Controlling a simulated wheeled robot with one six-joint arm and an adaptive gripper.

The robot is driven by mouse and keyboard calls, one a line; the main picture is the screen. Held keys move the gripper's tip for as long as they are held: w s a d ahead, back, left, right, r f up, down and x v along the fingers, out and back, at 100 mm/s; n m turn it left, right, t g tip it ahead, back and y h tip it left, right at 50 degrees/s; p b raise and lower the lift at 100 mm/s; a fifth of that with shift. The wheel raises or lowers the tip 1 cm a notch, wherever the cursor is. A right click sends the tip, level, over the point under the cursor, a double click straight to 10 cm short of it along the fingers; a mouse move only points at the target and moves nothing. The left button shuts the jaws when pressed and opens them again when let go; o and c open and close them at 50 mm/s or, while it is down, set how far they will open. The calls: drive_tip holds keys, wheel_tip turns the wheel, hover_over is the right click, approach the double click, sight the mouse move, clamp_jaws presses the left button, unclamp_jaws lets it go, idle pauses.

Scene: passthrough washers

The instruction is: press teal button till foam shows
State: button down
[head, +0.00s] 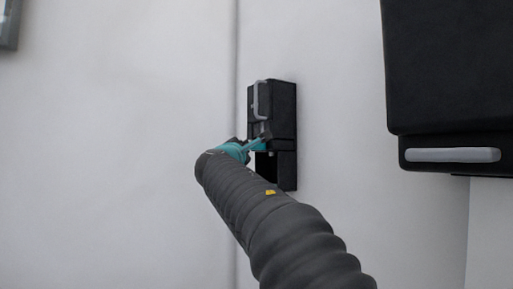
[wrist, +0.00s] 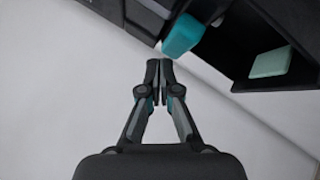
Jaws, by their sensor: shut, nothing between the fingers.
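A black wall dispenser (head: 284,110) with a grey looped strip on its front hangs on the white wall in the head view. In the wrist view the teal button (wrist: 182,36) juts from the dispenser's dark underside. My gripper (wrist: 159,66) is shut and empty, its fingertips very close to the button's lower left edge. I cannot tell whether they touch it. In the head view my gripper (head: 265,136) is at the dispenser's lower front, partly hiding the button area. A pale mint slab (wrist: 270,62) lies in the dark recess; I cannot tell whether it is foam.
A larger black unit (head: 450,70) with a light grey bar (head: 452,155) hangs on the wall at the right. A grey-framed object (head: 9,22) shows at the upper left. The white wall left of the dispenser is clear.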

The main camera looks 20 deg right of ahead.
drive_tip(key=shift+s+a, duration=0.25)
drive_tip(key=shift+a, duration=0.55)
drive_tip(key=shift+s+a, duration=0.3)
drive_tip(key=shift+a, duration=0.45)
drive_tip(key=shift+s+a, duration=0.25)
drive_tip(key=shift+a, duration=0.55)
